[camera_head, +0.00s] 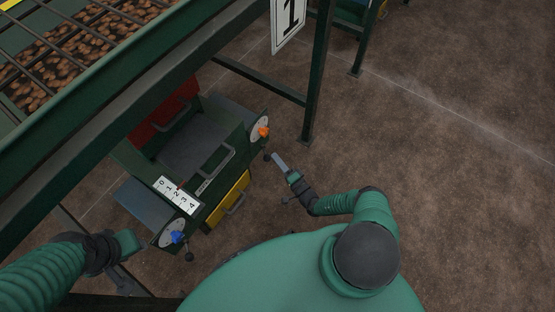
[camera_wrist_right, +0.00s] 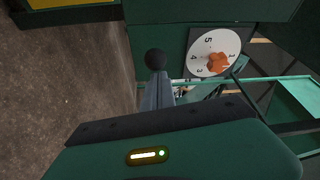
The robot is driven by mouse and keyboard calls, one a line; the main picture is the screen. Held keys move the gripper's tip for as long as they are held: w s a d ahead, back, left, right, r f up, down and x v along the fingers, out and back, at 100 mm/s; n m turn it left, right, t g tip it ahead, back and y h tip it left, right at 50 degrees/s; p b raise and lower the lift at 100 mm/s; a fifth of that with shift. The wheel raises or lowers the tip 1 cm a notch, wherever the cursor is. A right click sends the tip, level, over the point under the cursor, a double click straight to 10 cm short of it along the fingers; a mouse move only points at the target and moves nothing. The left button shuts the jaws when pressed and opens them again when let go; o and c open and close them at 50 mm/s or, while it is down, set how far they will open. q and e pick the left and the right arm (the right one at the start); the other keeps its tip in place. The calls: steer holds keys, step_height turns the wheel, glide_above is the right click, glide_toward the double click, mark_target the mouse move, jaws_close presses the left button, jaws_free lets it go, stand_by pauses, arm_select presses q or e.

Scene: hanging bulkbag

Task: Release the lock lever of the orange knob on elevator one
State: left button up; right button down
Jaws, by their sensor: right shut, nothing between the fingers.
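The orange knob (camera_head: 263,131) sits on a white dial on the right side of the green machine under the sign "1". In the right wrist view the orange knob (camera_wrist_right: 218,63) is on its numbered dial, right of centre. The lock lever's black ball (camera_head: 267,156) is just below the dial; in the right wrist view the black ball (camera_wrist_right: 155,59) stands at the tip of my fingers. My right gripper (camera_head: 279,161) is shut and empty, close beside the ball; I cannot tell if they touch. My left gripper (camera_head: 128,278) is at the lower left, its fingers unclear.
A blue knob (camera_head: 177,237) with another black ball lever (camera_head: 189,257) is on the machine's near left. A numbered scale (camera_head: 177,193), grey handles and a yellow panel (camera_head: 230,197) lie between. A green post (camera_head: 318,80) stands behind. The floor to the right is clear.

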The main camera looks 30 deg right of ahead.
steer(key=shift+s+a+f+y, duration=0.15)
steer(key=shift+a+y, duration=0.15)
steer(key=shift+a, duration=0.5)
steer(key=shift+s+a+f+y, duration=0.1)
steer(key=shift+a+y, duration=0.2)
steer(key=shift+a, duration=0.45)
steer(key=s+d+h+p, duration=0.1)
steer(key=s+d+p, duration=0.1)
steer(key=s, duration=0.5)
steer(key=shift+d+f, duration=0.15)
steer(key=shift+d, duration=0.55)
